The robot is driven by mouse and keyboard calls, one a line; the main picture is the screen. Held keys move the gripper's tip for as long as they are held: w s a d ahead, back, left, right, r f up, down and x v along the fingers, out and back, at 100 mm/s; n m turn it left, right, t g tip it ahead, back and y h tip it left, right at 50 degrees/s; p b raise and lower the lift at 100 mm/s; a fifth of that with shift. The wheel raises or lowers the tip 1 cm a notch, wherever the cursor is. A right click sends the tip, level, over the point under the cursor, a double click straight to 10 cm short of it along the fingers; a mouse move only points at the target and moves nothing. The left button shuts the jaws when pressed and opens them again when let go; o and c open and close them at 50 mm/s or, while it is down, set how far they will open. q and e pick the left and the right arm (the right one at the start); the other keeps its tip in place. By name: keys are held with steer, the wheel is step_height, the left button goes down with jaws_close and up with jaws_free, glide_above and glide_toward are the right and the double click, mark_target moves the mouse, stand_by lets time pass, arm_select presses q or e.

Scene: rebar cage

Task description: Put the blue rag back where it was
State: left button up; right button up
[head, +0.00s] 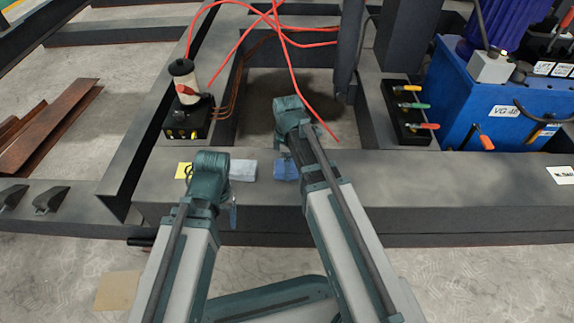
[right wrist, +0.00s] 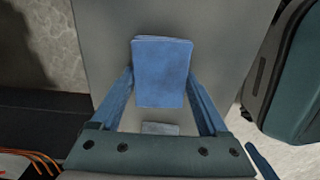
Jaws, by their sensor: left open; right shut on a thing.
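The blue rag (head: 286,169) shows at the top of the dark steel beam (head: 400,185) in the head view, just left of my right arm. In the right wrist view the folded blue rag (right wrist: 161,72) sits between the two blue fingertips of my right gripper (right wrist: 160,85), which is shut on it. A grey surface lies behind it; I cannot tell whether the rag touches it. My left gripper (head: 233,213) is open, beside the beam's front face, partly hidden by my left wrist.
A pale grey-blue cloth (head: 243,170) and a yellow pad (head: 183,170) lie on the beam. Behind stand a black box with a cream cylinder (head: 184,85) and red hoses, a tray of colour-handled tools (head: 408,120), and a blue machine (head: 480,95).

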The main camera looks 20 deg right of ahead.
steer(key=o, duration=1.1)
step_height(320, 180, up, 12)
steer(key=p, duration=1.2)
steer(key=shift+r+p, duration=0.15)
steer(key=shift+p, duration=0.15)
steer(key=shift+s+a+r+m+h+p, duration=0.25)
steer(key=shift+s+a+r+m+p, duration=0.3)
steer(key=shift+s+a+m, duration=1.55)
steer(key=shift+s+a+r+m+h+p, duration=0.2)
steer(key=shift+s+a+r+m+p, duration=0.3)
steer(key=shift+s+a+m, duration=1.55)
steer(key=shift+s+a+r+m+h+p, duration=0.25)
steer(key=shift+s+a+r+m+p, duration=0.6)
steer(key=shift+s, duration=2.15)
